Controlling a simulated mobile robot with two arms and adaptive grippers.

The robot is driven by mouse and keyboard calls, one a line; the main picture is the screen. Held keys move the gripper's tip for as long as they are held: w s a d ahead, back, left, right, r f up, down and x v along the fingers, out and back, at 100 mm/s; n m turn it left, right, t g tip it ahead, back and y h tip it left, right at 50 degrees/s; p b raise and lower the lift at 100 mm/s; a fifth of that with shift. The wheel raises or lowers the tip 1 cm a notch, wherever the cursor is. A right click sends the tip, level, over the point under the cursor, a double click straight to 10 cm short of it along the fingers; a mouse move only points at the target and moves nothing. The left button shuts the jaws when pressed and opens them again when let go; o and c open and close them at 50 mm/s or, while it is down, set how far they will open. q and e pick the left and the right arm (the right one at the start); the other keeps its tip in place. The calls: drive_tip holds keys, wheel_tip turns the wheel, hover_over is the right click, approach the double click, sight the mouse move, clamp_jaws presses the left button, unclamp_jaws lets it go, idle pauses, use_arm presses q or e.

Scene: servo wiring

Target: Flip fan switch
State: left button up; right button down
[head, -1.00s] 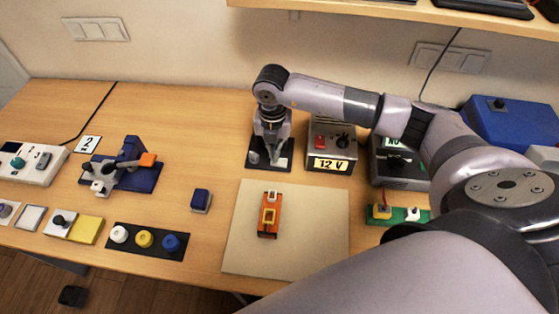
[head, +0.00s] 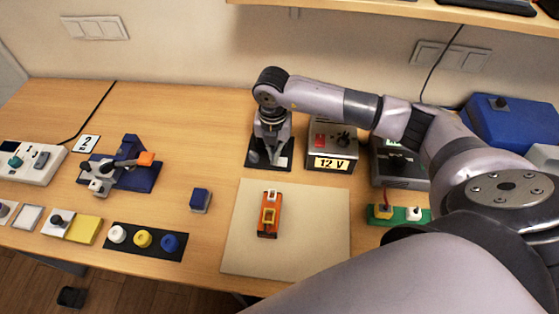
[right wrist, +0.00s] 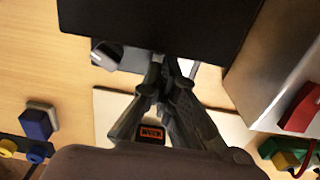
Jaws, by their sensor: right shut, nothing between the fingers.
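My right gripper (head: 272,158) points down, fingers together and empty, over a small black-based unit (head: 283,161) at the back of the table. I take this unit to be the fan, but my gripper and wrist cover most of it. In the right wrist view, the fingertips (right wrist: 160,65) meet just at the lower edge of a large dark panel (right wrist: 150,25), with a grey rounded part (right wrist: 105,55) to their left. I cannot make out the switch itself, nor tell whether the fingers touch anything. My left gripper is not in view.
A 12 V supply (head: 332,163) with a red switch stands right of the gripper. A beige mat (head: 310,240) with an orange device (head: 269,214) lies in front. A blue block (head: 200,200) and a blue fixture (head: 140,177) are to the left. Bare table lies between.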

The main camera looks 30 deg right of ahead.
drive_tip(key=shift+f+b, duration=0.4)
drive_tip(key=shift+f, duration=0.15)
drive_tip(key=shift+r, duration=0.15)
drive_tip(key=shift+r+p, duration=2.35)
drive_tip(key=shift+r, duration=1.1)
